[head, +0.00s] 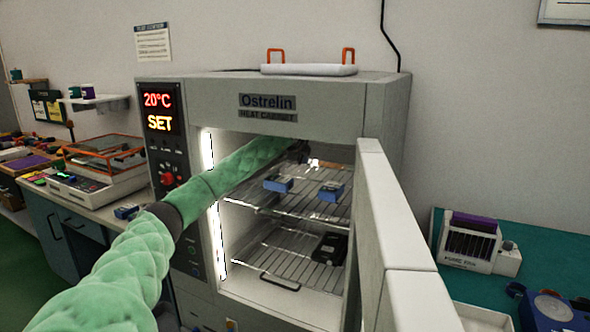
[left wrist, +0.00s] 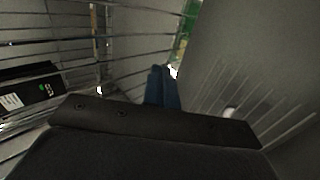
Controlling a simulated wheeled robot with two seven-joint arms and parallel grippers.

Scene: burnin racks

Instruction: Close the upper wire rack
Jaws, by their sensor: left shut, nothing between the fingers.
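The upper wire rack (head: 300,201) is in the open heat cabinet (head: 282,105), its front edge near the opening. I cannot tell exactly how far it is pushed in. Two blue devices lie on it, one left (head: 278,184) and one right (head: 330,192). My left arm reaches in through the opening from the left. My left gripper (head: 303,152) is deep inside, above and behind the devices, and partly hidden by shadow and my arm. In the left wrist view its blue-grey fingertips (left wrist: 162,86) are together and empty, with wire bars around them. My right gripper is not in view.
The lower wire rack (head: 285,258) carries a black device (head: 330,248), also seen in the left wrist view (left wrist: 30,92). The cabinet door (head: 395,220) stands open on the right, close to the opening. A white tray with orange handles (head: 310,69) lies on top.

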